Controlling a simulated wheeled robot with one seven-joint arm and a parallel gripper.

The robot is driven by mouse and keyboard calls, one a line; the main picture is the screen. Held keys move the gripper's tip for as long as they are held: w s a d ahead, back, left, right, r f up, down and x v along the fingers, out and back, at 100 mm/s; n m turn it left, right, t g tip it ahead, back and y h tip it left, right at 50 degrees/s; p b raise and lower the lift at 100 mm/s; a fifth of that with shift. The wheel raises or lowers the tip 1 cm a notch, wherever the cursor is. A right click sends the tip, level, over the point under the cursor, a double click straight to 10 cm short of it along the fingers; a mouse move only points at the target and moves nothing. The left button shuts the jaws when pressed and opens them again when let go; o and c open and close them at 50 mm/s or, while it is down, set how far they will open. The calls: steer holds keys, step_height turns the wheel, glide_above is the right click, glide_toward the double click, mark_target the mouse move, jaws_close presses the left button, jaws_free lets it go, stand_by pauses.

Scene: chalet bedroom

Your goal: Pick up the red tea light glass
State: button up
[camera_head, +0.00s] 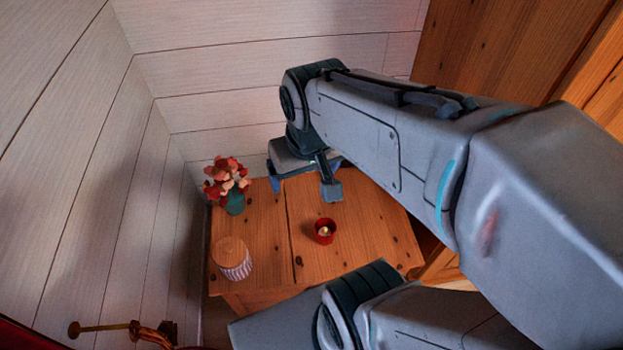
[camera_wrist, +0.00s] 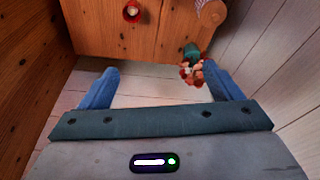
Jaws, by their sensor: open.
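The red tea light glass (camera_head: 325,231) stands upright on the wooden table (camera_head: 270,270), right of the board seam, with a pale candle inside. The glass lies beyond the fingertips there, up and to the left.
A teal vase (camera_head: 235,203) with red and peach flowers stands at the table's back left corner. A striped jar with a wooden lid (camera_head: 233,258) stands at the front left. White plank walls (camera_head: 230,110) close off the back and left. Bare wood surrounds the glass.

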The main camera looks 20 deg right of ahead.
steer(key=w+d+f+m+g+b, duration=0.1)
steer(key=w+d+f+m+b, duration=0.2)
steer(key=f+b, duration=0.6)
steer(key=w+d+f+m+g+b, duration=0.1)
steer(key=w+d+f+b, duration=0.4)
steer(key=f, duration=0.6)
steer(key=m+b, duration=0.3)
steer(key=b, duration=1)
glide_above(325, 229)
step_height(325, 229, down, 19)
steer(key=shift+g, duration=0.4)
steer(key=f+b, duration=0.1)
steer(key=f, duration=0.2)
steer(key=f+b, duration=0.1)
steer(key=f, duration=0.2)
steer(key=f+b, duration=0.1)
steer(key=f, duration=0.1)
steer(key=shift+s+d+f+b, duration=0.1)
steer(key=shift+s+f+b, duration=0.2)
steer(key=shift+f+b, duration=0.1)
steer(key=f+b, duration=0.2)
steer(key=f, duration=0.1)
steer(key=f+b, duration=0.1)
steer(key=f, duration=0.1)
steer(key=shift+w+f, duration=0.1)
steer(key=shift+w, duration=0.2)
steer(key=c, duration=1.2)
